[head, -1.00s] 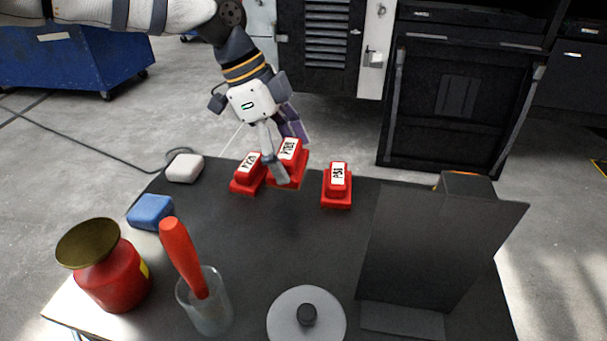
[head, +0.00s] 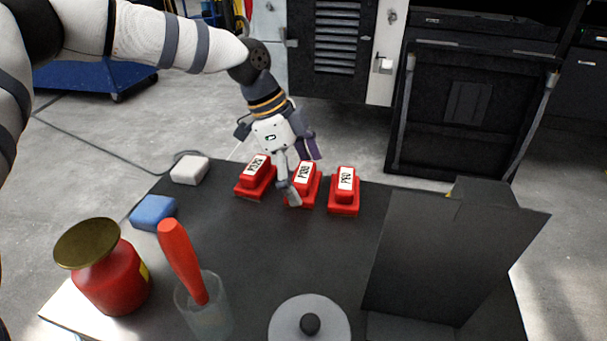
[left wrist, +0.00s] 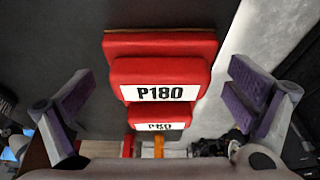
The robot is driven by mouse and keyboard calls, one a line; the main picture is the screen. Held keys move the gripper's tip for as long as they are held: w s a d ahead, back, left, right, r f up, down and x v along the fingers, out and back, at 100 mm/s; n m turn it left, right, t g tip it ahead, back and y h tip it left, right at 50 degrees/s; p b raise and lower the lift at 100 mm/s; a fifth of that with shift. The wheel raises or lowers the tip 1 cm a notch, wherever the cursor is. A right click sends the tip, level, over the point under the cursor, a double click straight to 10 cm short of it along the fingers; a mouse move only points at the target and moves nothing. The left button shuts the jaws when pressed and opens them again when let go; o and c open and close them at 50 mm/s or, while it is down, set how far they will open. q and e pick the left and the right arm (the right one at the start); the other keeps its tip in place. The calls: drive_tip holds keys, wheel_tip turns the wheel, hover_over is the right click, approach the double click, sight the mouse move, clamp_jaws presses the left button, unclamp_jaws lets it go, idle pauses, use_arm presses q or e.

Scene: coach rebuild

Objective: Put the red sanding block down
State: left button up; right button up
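Three red sanding blocks with white labels sit in a row at the far side of the dark tabletop: a left one (head: 257,177), a middle one (head: 305,172) and a right one (head: 344,190). The middle block is labelled P180 in the left wrist view (left wrist: 160,70) and appears to rest on the table. My left gripper (head: 300,176) is around it from above. In the left wrist view its fingers (left wrist: 160,92) stand apart, with a gap on each side of the block. One finger hides part of the block in the head view. My right gripper is not in view.
On the tabletop (head: 270,240), a white block (head: 190,170), a blue block (head: 153,212), a red jar (head: 115,285), a clear cup (head: 205,310) with a red-handled tool and a round lid (head: 290,320) stand nearer. A dark upright panel (head: 430,255) stands at right.

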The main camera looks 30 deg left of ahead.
use_arm(q)
drive_tip(key=shift+f+b, duration=0.35)
drive_tip(key=shift+f, duration=0.1)
drive_tip(key=p+v, duration=0.1)
drive_tip(key=v, duration=1.1)
drive_tip(key=shift+r, duration=0.35)
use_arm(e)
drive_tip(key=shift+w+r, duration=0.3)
use_arm(q)
drive_tip(key=shift+a+f, duration=0.1)
